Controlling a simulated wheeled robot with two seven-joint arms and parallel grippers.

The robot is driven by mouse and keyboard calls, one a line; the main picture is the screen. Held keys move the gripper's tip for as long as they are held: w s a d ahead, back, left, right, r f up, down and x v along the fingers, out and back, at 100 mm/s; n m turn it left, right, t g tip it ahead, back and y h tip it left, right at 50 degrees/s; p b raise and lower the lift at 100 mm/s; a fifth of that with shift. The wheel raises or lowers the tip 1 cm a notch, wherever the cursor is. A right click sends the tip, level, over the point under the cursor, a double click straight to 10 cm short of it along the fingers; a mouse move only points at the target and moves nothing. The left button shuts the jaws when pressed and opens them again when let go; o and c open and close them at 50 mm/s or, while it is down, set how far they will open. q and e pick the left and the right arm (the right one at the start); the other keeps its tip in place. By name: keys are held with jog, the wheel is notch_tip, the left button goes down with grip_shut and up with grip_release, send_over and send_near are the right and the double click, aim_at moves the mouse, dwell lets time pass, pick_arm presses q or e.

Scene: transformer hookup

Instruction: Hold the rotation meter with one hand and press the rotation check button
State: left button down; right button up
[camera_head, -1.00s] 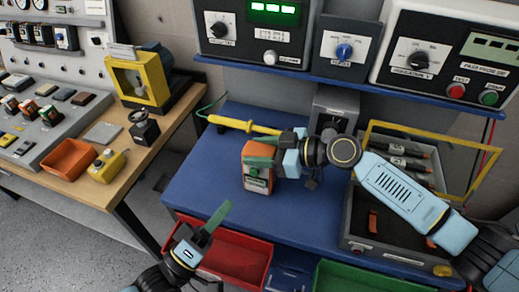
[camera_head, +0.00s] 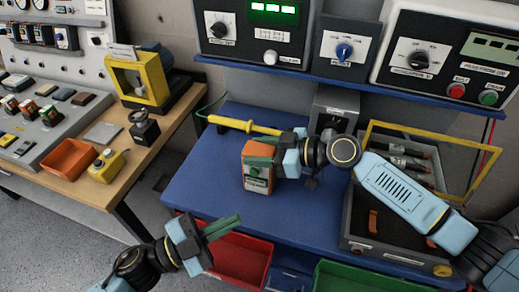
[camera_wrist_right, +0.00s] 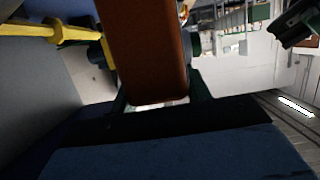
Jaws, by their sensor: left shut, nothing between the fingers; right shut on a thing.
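In the right wrist view the meter (camera_wrist_right: 148,50) fills the space between the fingers. My left gripper (camera_head: 224,228) is shut and empty, with its green fingers pointing right. It is in front of the bench, below and left of the meter and apart from it. Whether the meter touches the bench is hard to tell.
A yellow probe (camera_head: 243,124) lies behind the meter on the blue bench (camera_head: 205,180). An open grey case (camera_head: 392,255) with a yellow-framed lid stands at right. Red (camera_head: 240,262) and green (camera_head: 355,278) bins sit under the front edge. Instrument panels stand at the back.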

aim_at(254, 172)
pick_arm(q)
jog(key=w+d, duration=0.2)
jog(key=w, duration=0.6)
jog(key=shift+d, duration=0.3)
jog(key=shift+w, duration=0.25)
dwell(1.6)
jog(key=shift+w+d, duration=0.15)
jog(key=shift+w, duration=0.15)
jog(key=shift+w+d, duration=0.1)
jog(key=shift+w, duration=0.25)
pick_arm(e)
jog(key=shift+s, duration=0.1)
dwell(0.5)
pick_arm(q)
jog(key=shift+s+f, duration=0.1)
jog(key=shift+s, duration=0.05)
jog(key=shift+s+a, duration=0.2)
jog(key=shift+s, duration=0.35)
jog(key=shift+s, duration=0.1)
